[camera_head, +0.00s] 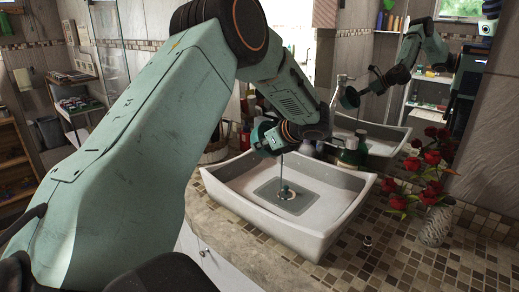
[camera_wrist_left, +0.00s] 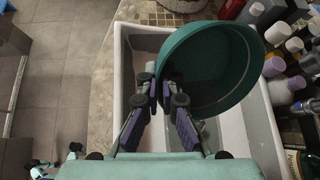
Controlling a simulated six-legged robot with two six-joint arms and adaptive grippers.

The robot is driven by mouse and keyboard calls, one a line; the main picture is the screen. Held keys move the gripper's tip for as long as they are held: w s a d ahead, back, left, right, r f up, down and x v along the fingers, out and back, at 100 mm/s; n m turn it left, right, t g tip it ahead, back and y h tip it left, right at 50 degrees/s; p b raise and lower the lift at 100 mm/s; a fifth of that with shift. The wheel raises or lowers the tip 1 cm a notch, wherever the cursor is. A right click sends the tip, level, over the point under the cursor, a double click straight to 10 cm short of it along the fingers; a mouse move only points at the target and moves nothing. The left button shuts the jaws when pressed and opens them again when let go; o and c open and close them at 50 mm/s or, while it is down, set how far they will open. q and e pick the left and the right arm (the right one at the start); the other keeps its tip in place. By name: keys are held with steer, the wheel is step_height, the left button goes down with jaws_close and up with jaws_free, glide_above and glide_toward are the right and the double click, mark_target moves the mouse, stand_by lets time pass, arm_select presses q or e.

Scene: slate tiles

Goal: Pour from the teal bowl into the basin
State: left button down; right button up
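The teal bowl (camera_head: 265,133) is held above the white rectangular basin (camera_head: 262,217), clear of its rim, and looks tilted. A thin dark stream (camera_head: 282,170) runs down from it to the basin's floor, near the drain. My left gripper (camera_head: 290,140) is over the basin's far side, partly hidden by its own wrist. In the left wrist view the bowl (camera_wrist_left: 222,70) fills the upper right, and my left gripper (camera_wrist_left: 165,92) is shut on its rim. The basin's wall (camera_wrist_left: 121,75) shows below it. The bowl's contents cannot be made out. My right gripper is not in view.
A vase (camera_head: 435,226) with red roses (camera_head: 432,160) stands right of the basin on the tiled counter (camera_head: 375,262). A green bottle (camera_head: 352,155) stands behind the basin. Several bottles (camera_wrist_left: 285,65) crowd the right in the wrist view. A mirror behind reflects my arm.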

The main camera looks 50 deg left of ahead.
arm_select(q)
steer(key=shift+w+f+y+b, duration=0.15)
steer(key=shift+y+b, duration=0.15)
steer(key=shift+b, duration=0.25)
steer(key=y, duration=0.1)
steer(key=d+y+b, duration=0.1)
steer(key=y, duration=0.1)
steer(key=shift+w+d+f, duration=0.1)
steer(key=shift+d, duration=0.2)
steer(key=r+h+p, duration=0.1)
steer(key=h+p, duration=0.2)
steer(key=p, duration=0.2)
steer(key=d+h+p, duration=0.1)
steer(key=h+p, duration=0.1)
steer(key=p, duration=0.3)
steer(key=d+r+h+p, duration=0.1)
steer(key=h+p, duration=0.2)
steer(key=p, duration=0.2)
steer(key=shift+w+r+n+t+h, duration=0.3)
steer(key=shift+t, duration=0.1)
steer(key=h, duration=0.3)
steer(key=shift+s+r+t, duration=0.2)
steer(key=shift+r+t, duration=0.1)
steer(key=shift+r, duration=0.1)
steer(key=h, duration=0.2)
steer(key=shift+w+r+h, duration=0.1)
steer(key=shift+r+h, duration=0.1)
steer(key=shift+h, duration=0.2)
